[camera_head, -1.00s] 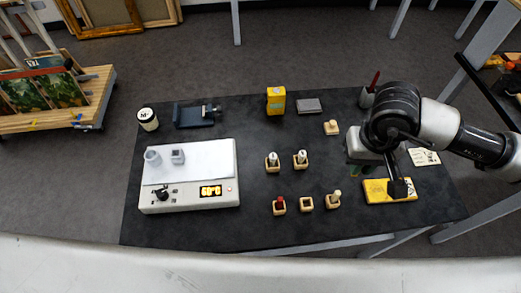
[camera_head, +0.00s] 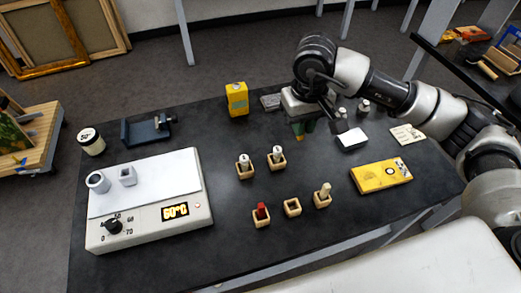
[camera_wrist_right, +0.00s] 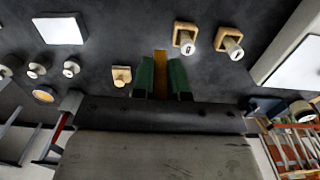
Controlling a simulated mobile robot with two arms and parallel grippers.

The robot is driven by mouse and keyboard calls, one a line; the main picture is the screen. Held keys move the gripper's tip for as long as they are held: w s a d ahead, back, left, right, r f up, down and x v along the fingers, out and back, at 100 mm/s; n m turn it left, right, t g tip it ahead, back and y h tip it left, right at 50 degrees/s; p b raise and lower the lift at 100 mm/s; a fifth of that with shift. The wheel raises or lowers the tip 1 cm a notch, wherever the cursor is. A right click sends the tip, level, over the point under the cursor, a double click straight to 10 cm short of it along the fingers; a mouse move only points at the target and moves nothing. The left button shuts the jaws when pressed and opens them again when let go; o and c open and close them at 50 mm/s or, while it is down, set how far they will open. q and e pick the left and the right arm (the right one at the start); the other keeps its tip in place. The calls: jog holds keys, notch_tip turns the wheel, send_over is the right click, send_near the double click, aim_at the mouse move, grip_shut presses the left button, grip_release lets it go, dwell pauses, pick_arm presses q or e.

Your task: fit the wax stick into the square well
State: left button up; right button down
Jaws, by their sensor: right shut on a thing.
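My right gripper (camera_head: 300,133) is shut on an amber wax stick, held above the table behind the wooden blocks. In the right wrist view the amber stick (camera_wrist_right: 160,64) shows between its green fingers (camera_wrist_right: 162,78). An empty square well in a small wooden block (camera_head: 292,208) is in the front row, apart from the gripper. To its left a block holds a red stick (camera_head: 261,212); to its right one holds a pale stick (camera_head: 323,192). Two blocks behind hold white-topped sticks (camera_head: 244,163) (camera_head: 277,155). My left gripper is not in view.
A white heating plate (camera_head: 150,210) with two small cups stands at the left. A yellow carton (camera_head: 237,99) is at the back. A yellow box (camera_head: 381,176) and a white pad (camera_head: 352,140) lie at the right. Bare black tabletop surrounds the blocks.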

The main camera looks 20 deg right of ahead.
jog(key=shift+w+a, duration=0.25)
jog(key=shift+w, duration=0.2)
jog(key=w+a+f+p, duration=0.1)
jog(key=a+f, duration=0.1)
jog(key=a, duration=0.1)
jog(key=w+a+f+p, duration=0.1)
jog(key=w+a+f, duration=0.1)
jog(key=a, duration=0.1)
jog(key=w+a+f+p, duration=0.1)
jog(key=a+f, duration=0.1)
jog(key=a, duration=0.1)
jog(key=shift+w+a+f, duration=0.15)
jog(key=shift+w+a, duration=0.05)
jog(key=shift+a, duration=0.15)
notch_tip(320, 180, down, 4)
jog(key=shift+r+p, duration=0.15)
jog(key=shift+p, duration=0.75)
jog(key=shift+f, duration=0.25)
jog(key=shift+f, duration=0.2)
jog(key=c, duration=1.1)
grip_release()
jog(key=shift+c, duration=0.2)
jog(key=shift+r, duration=0.1)
